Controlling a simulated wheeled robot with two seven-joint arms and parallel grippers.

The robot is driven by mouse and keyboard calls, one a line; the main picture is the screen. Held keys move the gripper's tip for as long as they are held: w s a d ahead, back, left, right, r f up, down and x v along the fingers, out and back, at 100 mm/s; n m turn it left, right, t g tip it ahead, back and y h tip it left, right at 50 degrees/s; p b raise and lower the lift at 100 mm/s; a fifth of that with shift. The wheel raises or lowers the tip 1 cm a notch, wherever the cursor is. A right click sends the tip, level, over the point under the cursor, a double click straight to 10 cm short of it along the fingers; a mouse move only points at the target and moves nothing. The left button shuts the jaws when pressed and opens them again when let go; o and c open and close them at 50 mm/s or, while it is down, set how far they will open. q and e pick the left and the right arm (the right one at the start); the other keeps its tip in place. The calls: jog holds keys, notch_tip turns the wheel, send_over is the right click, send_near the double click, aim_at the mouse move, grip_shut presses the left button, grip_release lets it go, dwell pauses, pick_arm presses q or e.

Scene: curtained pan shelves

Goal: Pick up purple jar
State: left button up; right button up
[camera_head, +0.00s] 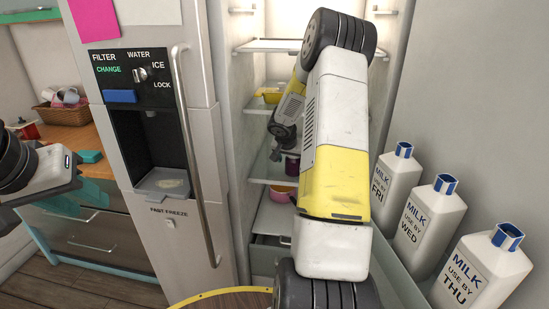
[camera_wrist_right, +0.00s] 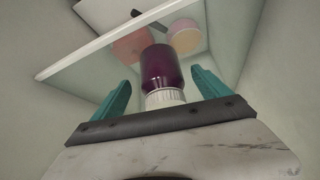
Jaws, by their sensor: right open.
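The purple jar (camera_wrist_right: 160,68) is in the middle of the right wrist view, with its white ribbed lid towards my gripper. It also shows in the head view (camera_head: 291,166), low in the open fridge and partly hidden behind my right arm. My right gripper (camera_wrist_right: 160,92) is open, with one teal finger on each side of the jar's lid end and gaps to both. I cannot tell how deep the jar sits between the fingers. My left gripper (camera_head: 78,182) is at the far left, outside the fridge, with its teal fingers apart and empty.
A glass shelf (camera_wrist_right: 85,62) lies by the jar, with a pink bowl (camera_wrist_right: 132,46) and a yellowish round thing (camera_wrist_right: 185,38) near it. Fridge walls are close around the gripper. Milk bottles (camera_head: 398,185) line the door at right. The freezer handle (camera_head: 195,150) stands out at left.

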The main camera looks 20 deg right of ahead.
aim_at(294, 164)
jog(key=x, duration=0.4)
jog(key=shift+w+f, duration=0.15)
jog(key=shift+f, duration=0.05)
jog(key=shift+r, duration=0.1)
grip_shut()
